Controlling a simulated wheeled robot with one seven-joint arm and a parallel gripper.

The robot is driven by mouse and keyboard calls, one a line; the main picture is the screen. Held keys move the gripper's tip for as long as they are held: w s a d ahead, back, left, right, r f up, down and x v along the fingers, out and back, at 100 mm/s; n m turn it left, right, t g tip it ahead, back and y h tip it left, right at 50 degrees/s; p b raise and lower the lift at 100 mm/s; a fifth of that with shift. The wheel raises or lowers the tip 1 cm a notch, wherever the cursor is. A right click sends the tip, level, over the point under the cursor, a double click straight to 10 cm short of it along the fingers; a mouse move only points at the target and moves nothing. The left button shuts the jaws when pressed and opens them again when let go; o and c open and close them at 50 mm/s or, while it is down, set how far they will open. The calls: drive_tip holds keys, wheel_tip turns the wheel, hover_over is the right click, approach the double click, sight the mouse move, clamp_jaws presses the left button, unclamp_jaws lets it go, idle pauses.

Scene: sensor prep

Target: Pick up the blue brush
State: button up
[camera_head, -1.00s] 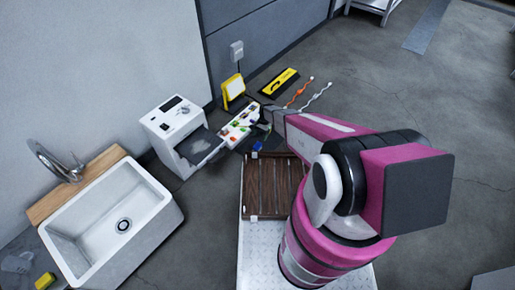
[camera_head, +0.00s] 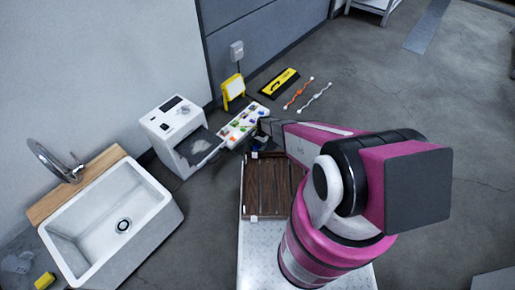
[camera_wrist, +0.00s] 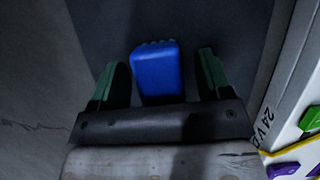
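The blue brush (camera_wrist: 156,72) shows in the wrist view as a rounded blue block with a ridged far edge, on a dark surface. My gripper (camera_wrist: 158,62) is open, with one green-padded finger on each side of the brush and a visible gap on both sides. The brush's near end is hidden by the gripper body. In the head view, my gripper (camera_head: 264,128) is low beside the board with coloured parts, and a small blue patch, likely the brush, shows just below it, mostly hidden.
A white board with coloured parts (camera_head: 236,134) lies close by; its edge is at the right in the wrist view (camera_wrist: 285,120). A white machine (camera_head: 168,118), a sink (camera_head: 95,225), a yellow-black case (camera_head: 280,82) and a brown slatted platform (camera_head: 265,190) are around.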

sight(256, 146)
drive_tip(key=c, duration=0.9)
drive_tip(key=shift+r, duration=0.15)
drive_tip(key=shift+r, duration=0.85)
wheel_tip(256, 146, up, 2)
drive_tip(key=shift+r, duration=0.2)
drive_tip(key=s+a+r, duration=0.1)
drive_tip(key=s+r, duration=0.5)
drive_tip(key=s, duration=0.5)
drive_tip(key=shift+s+a+r, duration=0.2)
drive_tip(key=shift+s+r, duration=0.1)
drive_tip(key=shift+o, duration=0.5)
drive_tip(key=shift+r, duration=0.1)
